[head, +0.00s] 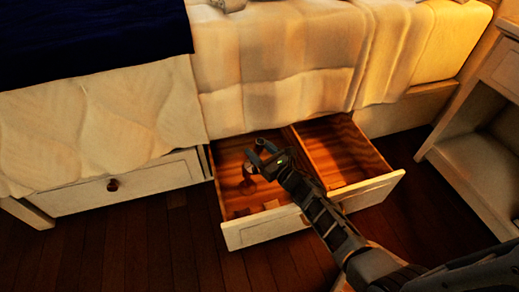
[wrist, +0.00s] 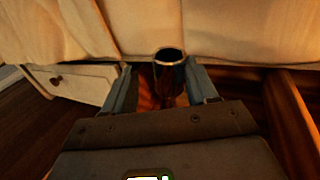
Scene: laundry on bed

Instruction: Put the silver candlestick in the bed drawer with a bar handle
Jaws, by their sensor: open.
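A candlestick (wrist: 170,57) with a shiny round rim and dark cup shows between my fingers in the wrist view, its lower part mostly hidden by my gripper. In the head view a small shiny piece (head: 247,187), probably the candlestick, shows just below my fingertips inside the drawer. My gripper (head: 255,155) is open over the left compartment of the pulled-out bed drawer (head: 265,228); its fingers (wrist: 164,85) lie on either side of the candlestick. I cannot tell whether they touch it. No handle is clearly visible on this drawer's front; my arm crosses part of it.
The drawer's right compartment (head: 342,150) looks empty; a wooden divider separates the two. A closed drawer with a round knob (head: 112,185) is at left. Bed covers (head: 275,60) hang above the open drawer. A pale nightstand (head: 480,165) stands at right.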

